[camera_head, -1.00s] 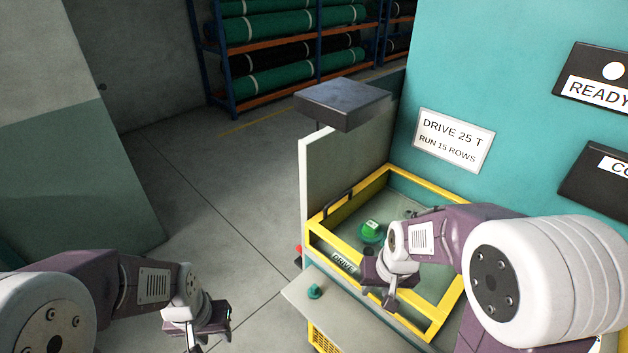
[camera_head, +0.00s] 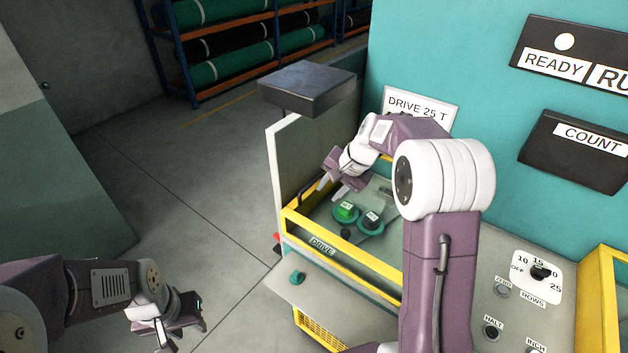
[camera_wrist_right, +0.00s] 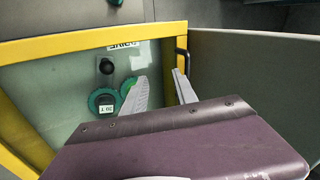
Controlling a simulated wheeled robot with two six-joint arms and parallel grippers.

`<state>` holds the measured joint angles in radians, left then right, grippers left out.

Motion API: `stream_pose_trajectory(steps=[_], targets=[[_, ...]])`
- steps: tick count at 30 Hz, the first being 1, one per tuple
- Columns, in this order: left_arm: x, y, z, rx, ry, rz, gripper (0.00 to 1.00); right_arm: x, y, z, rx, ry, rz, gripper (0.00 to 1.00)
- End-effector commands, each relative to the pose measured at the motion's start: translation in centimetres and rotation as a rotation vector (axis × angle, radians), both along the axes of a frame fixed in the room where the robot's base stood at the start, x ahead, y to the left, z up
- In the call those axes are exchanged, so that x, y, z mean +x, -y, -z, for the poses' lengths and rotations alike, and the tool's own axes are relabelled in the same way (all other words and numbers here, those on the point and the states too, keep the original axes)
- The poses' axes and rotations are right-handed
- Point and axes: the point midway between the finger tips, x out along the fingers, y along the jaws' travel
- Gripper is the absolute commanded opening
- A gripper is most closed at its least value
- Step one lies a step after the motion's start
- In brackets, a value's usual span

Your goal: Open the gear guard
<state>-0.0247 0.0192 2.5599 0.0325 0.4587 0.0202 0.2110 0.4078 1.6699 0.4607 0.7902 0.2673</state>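The gear guard is a yellow frame (camera_head: 297,222) with a see-through panel, lying closed over the green gears (camera_head: 345,212) in the machine's bay. It also shows in the right wrist view (camera_wrist_right: 88,42). Its black handle (camera_wrist_right: 181,62) is on the frame's side near the pale upright panel. My right gripper (camera_head: 332,188) is above the guard; in the wrist view its fingers (camera_wrist_right: 160,80) are apart and empty, the right fingertip close to the handle. I cannot tell if they touch. My left gripper (camera_head: 157,328) hangs at the lower left, away from the guard; its opening is unclear.
A pale upright panel (camera_head: 286,170) with a dark box (camera_head: 306,86) at its top stands beside the guard. A control panel (camera_head: 515,300) is at right. Floor at left is clear.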

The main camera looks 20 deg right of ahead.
Motion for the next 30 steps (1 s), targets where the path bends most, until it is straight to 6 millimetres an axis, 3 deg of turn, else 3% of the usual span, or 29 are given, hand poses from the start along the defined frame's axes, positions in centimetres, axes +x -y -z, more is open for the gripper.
stream_pose_trajectory(steps=[1,4,11,14,24,30], targets=[[0.0,0.0,0.0,0.000,0.000,0.000,0.36,1.6,0.5,-0.8,0.043,0.013,0.041,0.34],[0.0,0.0,-0.1,0.000,0.000,0.000,0.36,4.0,0.9,-2.3,0.126,0.033,0.102,0.34],[0.0,0.0,-0.1,0.000,0.000,0.000,0.36,5.1,1.0,-3.2,0.171,0.042,0.128,0.34],[0.0,0.0,-0.4,0.000,0.000,0.000,0.36,5.5,0.6,-2.4,0.170,0.040,0.127,0.34],[0.0,0.0,-1.8,0.000,0.000,0.000,0.36,8.4,-1.6,3.0,0.167,0.041,0.127,0.34],[0.0,0.0,-2.0,0.000,0.000,0.000,0.36,9.0,-2.0,4.3,0.166,0.044,0.126,0.34]])
